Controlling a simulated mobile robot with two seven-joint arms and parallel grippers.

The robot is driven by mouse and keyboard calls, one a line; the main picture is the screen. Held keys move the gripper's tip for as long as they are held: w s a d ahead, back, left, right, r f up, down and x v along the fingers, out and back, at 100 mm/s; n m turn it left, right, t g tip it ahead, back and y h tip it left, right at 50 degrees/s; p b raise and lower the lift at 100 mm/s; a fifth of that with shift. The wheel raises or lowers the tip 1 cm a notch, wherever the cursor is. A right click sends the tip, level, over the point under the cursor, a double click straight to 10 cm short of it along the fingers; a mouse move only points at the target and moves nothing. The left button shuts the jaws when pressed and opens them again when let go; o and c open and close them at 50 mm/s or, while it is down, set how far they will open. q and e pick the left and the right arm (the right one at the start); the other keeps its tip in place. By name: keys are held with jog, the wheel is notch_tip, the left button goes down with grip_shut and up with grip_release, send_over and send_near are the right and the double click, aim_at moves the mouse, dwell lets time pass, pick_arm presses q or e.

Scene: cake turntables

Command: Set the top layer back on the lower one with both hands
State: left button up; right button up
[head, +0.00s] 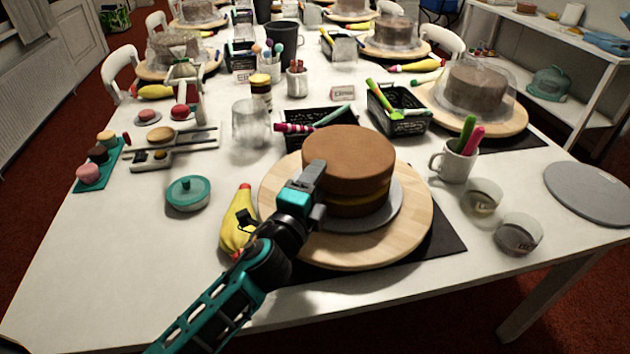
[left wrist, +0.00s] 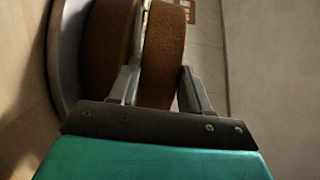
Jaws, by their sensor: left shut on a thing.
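The brown top layer (head: 350,150) sits over the lower layer (head: 362,207), with a yellow filling (head: 365,197) between them. The lower layer stands on a grey disc on the wooden turntable (head: 412,228). My left gripper (head: 315,183) is at the left side of the cake, shut on the top layer. In the left wrist view, one finger is at the seam between the layers and the other is on the top layer's (left wrist: 164,60) upper face. The lower layer (left wrist: 103,50) shows beside it. I cannot tell whether the layers fully touch. My right gripper is out of view.
A yellow piping bag (head: 237,228) lies left of the turntable, near my left arm. A black basket (head: 318,125) is behind. The front left table is clear.

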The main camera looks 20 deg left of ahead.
pick_arm(q)
jog(key=o, duration=1.4)
jog(key=shift+c, duration=0.2)
jog(key=shift+r+p, duration=0.25)
jog(key=shift+p, duration=0.1)
jog(key=shift+r+p, duration=0.4)
jog(key=s+b, duration=0.2)
jog(key=s, duration=1)
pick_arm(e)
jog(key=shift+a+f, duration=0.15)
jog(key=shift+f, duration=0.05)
